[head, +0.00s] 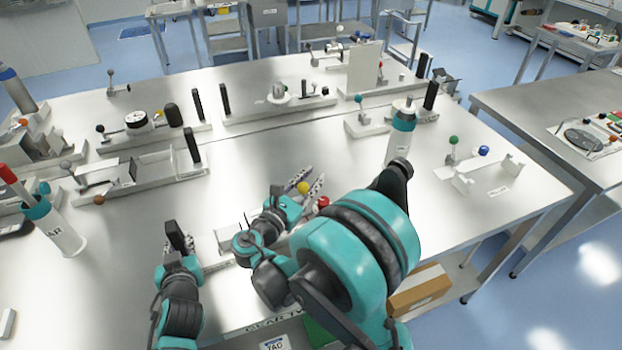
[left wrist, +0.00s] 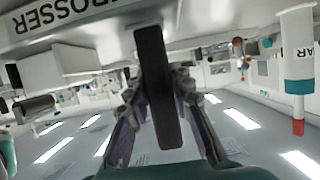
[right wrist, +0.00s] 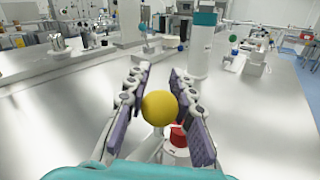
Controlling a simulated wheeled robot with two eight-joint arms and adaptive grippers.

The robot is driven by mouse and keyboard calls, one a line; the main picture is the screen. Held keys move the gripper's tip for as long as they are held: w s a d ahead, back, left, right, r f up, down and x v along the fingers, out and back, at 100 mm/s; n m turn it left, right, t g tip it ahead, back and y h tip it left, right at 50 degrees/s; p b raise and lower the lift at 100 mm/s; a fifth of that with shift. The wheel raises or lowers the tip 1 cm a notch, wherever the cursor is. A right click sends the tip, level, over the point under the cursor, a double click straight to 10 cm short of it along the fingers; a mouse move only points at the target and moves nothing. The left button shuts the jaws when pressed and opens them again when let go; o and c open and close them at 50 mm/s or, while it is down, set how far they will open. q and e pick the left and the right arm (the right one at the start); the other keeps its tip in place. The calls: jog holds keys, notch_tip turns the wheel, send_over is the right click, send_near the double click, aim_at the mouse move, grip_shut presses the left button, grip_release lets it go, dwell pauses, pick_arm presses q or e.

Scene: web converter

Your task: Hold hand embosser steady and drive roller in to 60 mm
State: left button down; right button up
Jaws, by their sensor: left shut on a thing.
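The hand embosser (left wrist: 62,66) is a white body with a printed label ending "ROSSER" in the left wrist view. In the head view it is largely hidden behind my right arm. My left gripper (head: 180,243) is shut on its black upright handle (left wrist: 158,90). My right gripper (head: 308,183) is open, with its fingers on either side of a yellow ball knob (right wrist: 160,107). Gaps show between the knob and both finger pads. A red knob (right wrist: 179,136) sits just beyond and below the yellow one. The roller itself cannot be made out.
A teal-topped white bottle (head: 401,135) stands beyond my right gripper. A holder with a red-tipped tool (head: 62,232) stands at the left. Several white fixtures with knobs line the back, and one with green and blue knobs (head: 478,178) is at the right. Bare steel tabletop lies between.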

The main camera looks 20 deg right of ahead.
pick_arm(q)
jog(key=shift+s+f, duration=0.25)
jog(key=shift+f, duration=0.1)
pick_arm(e)
jog(key=shift+f, duration=0.1)
grip_shut()
jog(key=a, duration=0.6)
jog(key=shift+s, duration=0.2)
jog(key=o, duration=1)
grip_release()
notch_tip(320, 180, up, 10)
jog(key=shift+s, duration=0.15)
